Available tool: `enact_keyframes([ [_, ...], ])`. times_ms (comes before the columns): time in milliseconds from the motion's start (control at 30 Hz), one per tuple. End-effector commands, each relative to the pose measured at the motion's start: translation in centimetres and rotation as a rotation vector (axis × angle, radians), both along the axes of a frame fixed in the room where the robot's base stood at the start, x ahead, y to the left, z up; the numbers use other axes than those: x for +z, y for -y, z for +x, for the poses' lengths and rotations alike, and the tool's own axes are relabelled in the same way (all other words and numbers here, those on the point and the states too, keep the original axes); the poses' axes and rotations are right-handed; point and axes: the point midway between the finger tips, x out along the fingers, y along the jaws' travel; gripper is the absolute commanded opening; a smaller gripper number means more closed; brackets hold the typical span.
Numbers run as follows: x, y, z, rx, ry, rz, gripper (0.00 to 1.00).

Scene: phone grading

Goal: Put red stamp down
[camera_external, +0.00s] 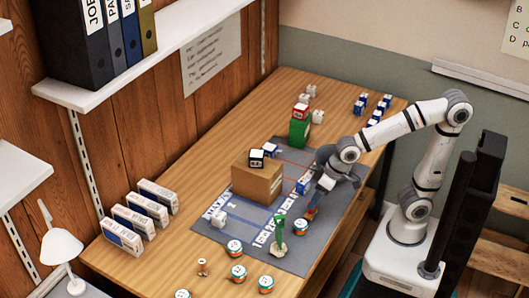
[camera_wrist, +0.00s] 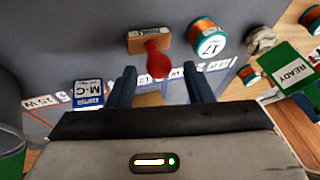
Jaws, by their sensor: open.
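The red stamp, a wooden block with a round red knob (camera_wrist: 157,62), stands on the grey mat (camera_wrist: 90,20) in the wrist view, knob toward the camera. In the external view a small reddish shape that looks like the stamp (camera_external: 311,213) is just below my gripper (camera_external: 316,197), near the mat's front right edge. In the wrist view my gripper (camera_wrist: 162,82) is open, its two blue fingers apart. The knob shows beyond and between the fingertips. No contact between fingers and stamp shows.
A copper spool marked 17 (camera_wrist: 207,40) stands right of the stamp. A green READY sign (camera_wrist: 296,72) is farther right. A blue-and-white M-C box (camera_wrist: 88,93) is at left. A cardboard box (camera_external: 258,178) stands on the mat's left part.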

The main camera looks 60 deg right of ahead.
Motion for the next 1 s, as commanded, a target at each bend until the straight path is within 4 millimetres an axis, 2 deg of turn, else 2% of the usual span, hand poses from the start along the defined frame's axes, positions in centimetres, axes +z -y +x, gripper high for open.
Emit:
enact_keyframes([
  [33,1.3,0.3,-0.3,-0.001,0.005,0.003,0.47],
  [200,4.8,1.5,-1.7,-0.001,0.006,0.003,0.47],
  [433,8.3,2.7,-3.1,-0.001,0.004,0.002,0.47],
  [600,9.4,3.2,-3.6,0.000,0.001,0.000,0.47],
  [1000,9.5,3.3,-3.7,0.000,0.000,0.000,0.47],
])
